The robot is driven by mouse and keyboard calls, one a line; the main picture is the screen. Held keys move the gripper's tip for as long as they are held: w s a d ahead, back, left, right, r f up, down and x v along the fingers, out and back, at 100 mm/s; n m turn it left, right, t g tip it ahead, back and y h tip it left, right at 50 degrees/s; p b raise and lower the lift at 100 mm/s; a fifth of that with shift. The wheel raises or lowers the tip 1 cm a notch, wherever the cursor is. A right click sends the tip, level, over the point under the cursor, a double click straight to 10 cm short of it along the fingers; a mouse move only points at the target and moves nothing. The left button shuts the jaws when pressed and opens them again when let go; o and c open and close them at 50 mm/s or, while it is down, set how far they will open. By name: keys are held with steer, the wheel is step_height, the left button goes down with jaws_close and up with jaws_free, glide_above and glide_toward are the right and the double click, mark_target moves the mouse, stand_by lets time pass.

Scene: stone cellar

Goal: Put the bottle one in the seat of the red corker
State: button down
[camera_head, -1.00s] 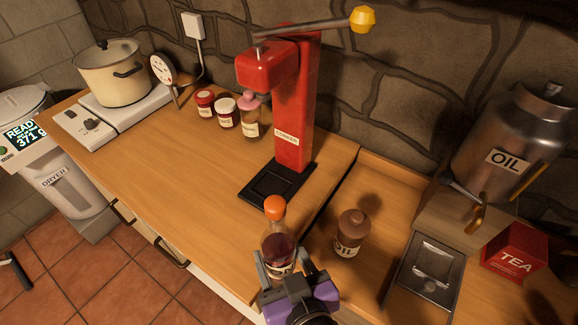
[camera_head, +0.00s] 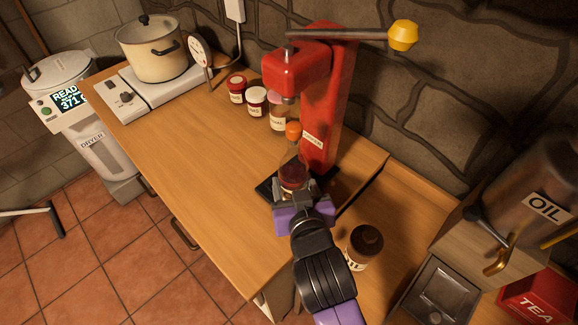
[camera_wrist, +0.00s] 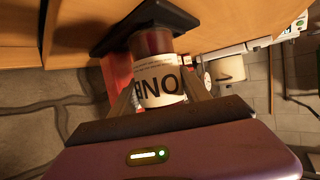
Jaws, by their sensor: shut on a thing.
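Bottle one (camera_head: 293,172) is glass with dark red contents and an orange top. My gripper (camera_head: 291,196) is shut on it and holds it upright over the black seat (camera_head: 264,190) of the red corker (camera_head: 323,115). In the wrist view, bottle one (camera_wrist: 152,42) shows its label upside down between the fingers of my gripper (camera_wrist: 162,92). Its lower end is at the black seat plate (camera_wrist: 112,36). I cannot tell whether it touches the plate. The corker's head is above the bottle, with its lever arm and yellow knob raised.
Jars with red (camera_head: 237,88), white (camera_head: 257,101) and pink (camera_head: 278,112) lids stand behind the bottle. A pot (camera_head: 152,50) is at the back left. The front left of the counter is clear.

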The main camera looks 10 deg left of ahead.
mark_target(293, 173)
steer(key=shift+w+a+r+p, duration=0.1)
steer(key=shift+w+a, duration=0.2)
steer(key=shift+w, duration=0.55)
steer(key=shift+w+a+p, duration=0.1)
steer(key=shift+w+a, duration=0.15)
steer(key=shift+w, duration=0.65)
steer(key=shift+w+a+r+p, duration=0.1)
steer(key=shift+w+a, duration=0.2)
steer(key=shift+w, duration=0.55)
steer(key=shift+f, duration=0.85)
steer(key=shift+s+f, duration=0.1)
steer(key=c, duration=0.5)
jaws_free()
steer(key=shift+f, duration=0.15)
steer(key=shift+r, duration=0.2)
steer(key=v, duration=1.2)
steer(key=shift+b, duration=0.3)
